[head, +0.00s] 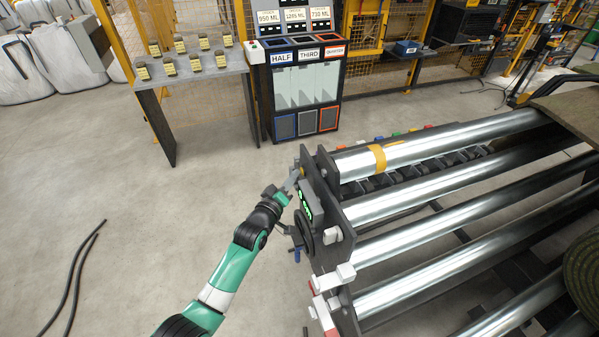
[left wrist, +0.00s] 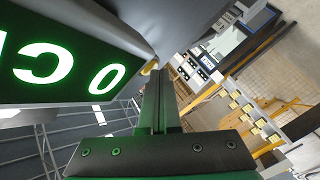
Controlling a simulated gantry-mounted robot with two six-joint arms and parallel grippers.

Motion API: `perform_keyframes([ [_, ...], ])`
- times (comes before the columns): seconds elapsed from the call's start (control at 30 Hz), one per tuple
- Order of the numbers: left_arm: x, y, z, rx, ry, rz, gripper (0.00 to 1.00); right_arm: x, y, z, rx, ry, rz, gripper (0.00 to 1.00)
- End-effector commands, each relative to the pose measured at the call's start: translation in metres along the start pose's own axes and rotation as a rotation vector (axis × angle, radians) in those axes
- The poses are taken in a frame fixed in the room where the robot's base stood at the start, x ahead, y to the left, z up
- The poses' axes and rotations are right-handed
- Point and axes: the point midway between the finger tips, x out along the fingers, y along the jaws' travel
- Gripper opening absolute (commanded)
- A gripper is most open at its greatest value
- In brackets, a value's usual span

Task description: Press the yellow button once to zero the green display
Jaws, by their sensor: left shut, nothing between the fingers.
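The green display (head: 306,203) is on the end plate of the roller machine, and its glowing digits fill the upper left of the left wrist view (left wrist: 60,62). The yellow button (head: 302,172) is at the top of that plate, just above the display. In the left wrist view, a small part of the button (left wrist: 149,68) shows beside the fingertips. My left gripper (head: 297,176) is shut and empty, its tips right at the button. I cannot tell whether they touch it. My right gripper is not in view.
The roller machine (head: 440,190) with long metal rollers fills the right side. A grey table (head: 190,77) with several small jars and a cabinet marked HALF and THIRD (head: 306,90) stand behind. Black cable (head: 75,275) lies on the floor at left. The floor between is clear.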

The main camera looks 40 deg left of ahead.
Motion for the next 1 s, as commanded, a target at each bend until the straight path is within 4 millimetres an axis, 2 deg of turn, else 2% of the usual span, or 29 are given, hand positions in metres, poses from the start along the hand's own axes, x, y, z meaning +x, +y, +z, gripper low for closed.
perform_keyframes([
  [0.4,-0.011,-0.007,-0.009,0.0,0.0,0.0,0.0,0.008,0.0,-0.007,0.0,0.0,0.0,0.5],
  [0.77,-0.013,-0.009,-0.009,-0.001,0.001,0.0,0.0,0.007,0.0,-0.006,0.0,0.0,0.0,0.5],
  [1.0,-0.029,-0.021,-0.02,-0.002,0.002,-0.001,0.0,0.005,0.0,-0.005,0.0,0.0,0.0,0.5],
])
